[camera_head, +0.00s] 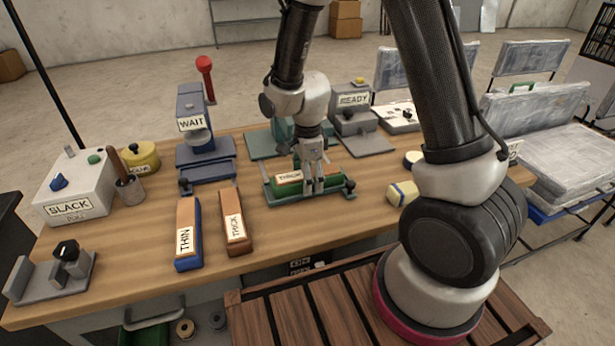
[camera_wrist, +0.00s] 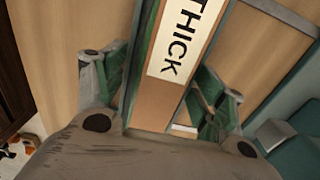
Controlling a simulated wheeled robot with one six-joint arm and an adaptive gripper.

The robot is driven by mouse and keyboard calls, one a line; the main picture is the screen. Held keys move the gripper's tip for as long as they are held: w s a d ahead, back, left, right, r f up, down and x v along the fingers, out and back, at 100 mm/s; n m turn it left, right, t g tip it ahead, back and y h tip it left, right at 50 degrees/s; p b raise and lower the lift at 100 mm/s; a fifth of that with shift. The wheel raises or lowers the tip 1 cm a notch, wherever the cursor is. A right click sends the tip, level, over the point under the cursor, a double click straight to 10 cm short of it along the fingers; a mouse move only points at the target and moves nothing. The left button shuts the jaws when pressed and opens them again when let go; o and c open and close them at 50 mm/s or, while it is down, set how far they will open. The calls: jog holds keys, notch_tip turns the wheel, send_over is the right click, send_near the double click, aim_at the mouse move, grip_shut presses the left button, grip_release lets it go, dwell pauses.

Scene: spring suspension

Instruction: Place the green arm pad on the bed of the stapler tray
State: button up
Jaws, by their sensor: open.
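The green arm pad (camera_head: 328,177) has a tan top and a white label, and green shows along its side. It lies lengthwise on the grey-green stapler tray (camera_head: 350,187) in the middle of the bench; my gripper hides part of both. The wrist view shows the pad (camera_wrist: 153,98) with its label reading THICK, and a rail of the tray (camera_wrist: 285,14). My gripper (camera_head: 313,188) points down over the pad. In the wrist view my open gripper (camera_wrist: 160,95) has one finger on each side of the pad, with a gap at the left finger.
A blue THIN pad (camera_head: 187,235) and a brown THICK pad (camera_head: 235,222) lie left of the tray. The WAIT stapler (camera_head: 195,140) and the READY device (camera_head: 353,115) stand behind. A yellow-and-white block (camera_head: 402,193) lies to the right. Bench front is clear below the tray.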

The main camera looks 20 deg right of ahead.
notch_tip(320, 180, up, 12)
jog(key=f, duration=0.1)
jog(key=s+d+r+n+t, duration=0.1)
jog(key=s+d+r+n, duration=0.25)
jog(key=r, duration=0.25)
jog(key=s+d+r+n+t, duration=0.1)
jog(key=s+d+r+n, duration=0.25)
jog(key=d+r, duration=0.2)
jog(key=s+d+r+n+t, duration=0.1)
jog(key=s+d+r+n, duration=0.1)
jog(key=s+n, duration=0.3)
jog(key=s+d+r+n+t, duration=0.1)
jog(key=s+d+r+n, duration=0.2)
jog(key=s+n, duration=0.3)
jog(key=shift+s+d, duration=0.45)
jog(key=shift+s, duration=0.1)
